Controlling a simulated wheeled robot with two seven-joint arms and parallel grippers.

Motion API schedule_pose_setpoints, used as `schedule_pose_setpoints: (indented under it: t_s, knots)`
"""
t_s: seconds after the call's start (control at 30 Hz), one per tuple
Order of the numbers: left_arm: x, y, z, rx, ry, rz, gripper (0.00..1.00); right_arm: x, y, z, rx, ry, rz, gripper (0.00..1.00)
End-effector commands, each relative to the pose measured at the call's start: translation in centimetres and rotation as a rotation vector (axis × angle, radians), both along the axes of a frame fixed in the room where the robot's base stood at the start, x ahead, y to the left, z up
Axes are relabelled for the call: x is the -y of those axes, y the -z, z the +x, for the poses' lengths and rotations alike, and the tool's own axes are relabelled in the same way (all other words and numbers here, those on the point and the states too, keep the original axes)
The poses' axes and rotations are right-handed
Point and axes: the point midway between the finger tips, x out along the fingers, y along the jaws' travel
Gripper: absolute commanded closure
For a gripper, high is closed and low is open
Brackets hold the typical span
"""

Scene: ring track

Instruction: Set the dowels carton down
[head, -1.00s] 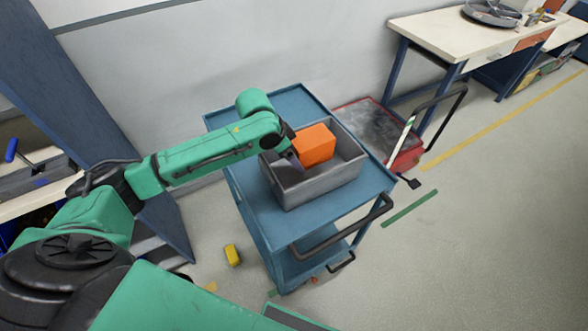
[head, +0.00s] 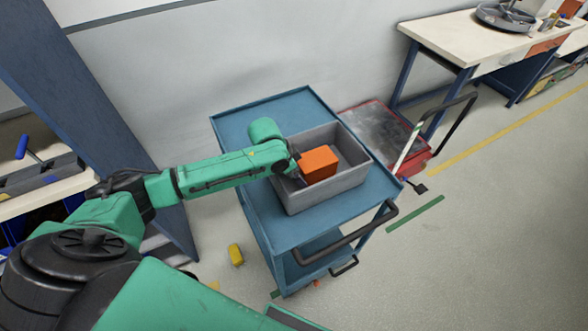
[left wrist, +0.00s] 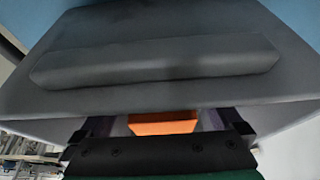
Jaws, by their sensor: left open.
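The orange dowels carton (head: 319,164) is down inside the grey bin (head: 322,198) on the top of the blue cart. My left gripper (head: 297,171) reaches into the bin at the carton's left side; its fingers are mostly hidden in the head view. In the left wrist view the orange carton (left wrist: 163,124) shows between the two open fingers of the left gripper (left wrist: 163,120), under the bin's grey wall (left wrist: 160,65). Whether the fingers still touch the carton is hard to tell. My right gripper is not in view.
The blue cart (head: 240,120) has a dark handle (head: 350,240) at its front right. A red platform trolley (head: 385,135) stands behind it on the right. A workbench (head: 465,42) is at the back right. A yellow block (head: 236,255) lies on the floor. The right floor is mostly clear.

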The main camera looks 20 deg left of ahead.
Motion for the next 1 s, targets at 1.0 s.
schedule_pose_setpoints:
  t_s: [1.0]
  knots:
    - [-2.9,-10.5,-3.3,-0.001,0.0,0.001,0.0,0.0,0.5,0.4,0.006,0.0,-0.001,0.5]
